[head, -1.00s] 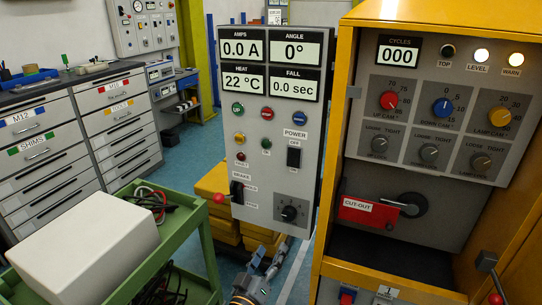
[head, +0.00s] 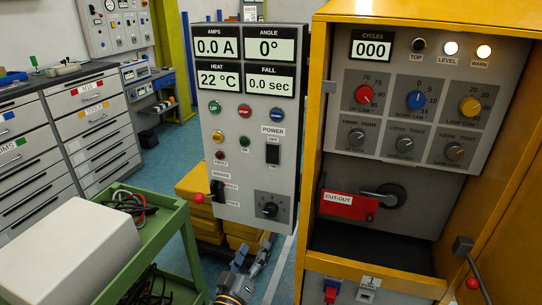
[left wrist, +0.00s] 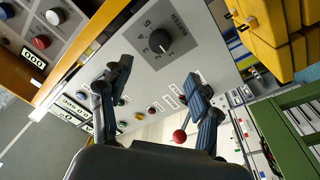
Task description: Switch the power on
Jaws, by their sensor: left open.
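The grey control panel (head: 250,185) stands upright in the middle of the head view. Its black power switch (head: 272,153) sits under the "POWER" label, above the black dial (head: 270,208). My left gripper (head: 254,256) is open and empty, below the panel's lower edge in the head view. In the left wrist view, the open fingers of my left gripper (left wrist: 158,88) frame the tilted panel face, with the dial (left wrist: 157,41) beyond them. I cannot make out the power switch there; a finger may hide it. My right gripper is not in view.
A red-knobbed brake lever (head: 200,197) sticks out at the panel's lower left. The yellow cabinet (head: 316,120) with a red cut-out handle (head: 350,205) stands close on the right. A green cart (head: 140,255) with a white box (head: 65,250) stands at left.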

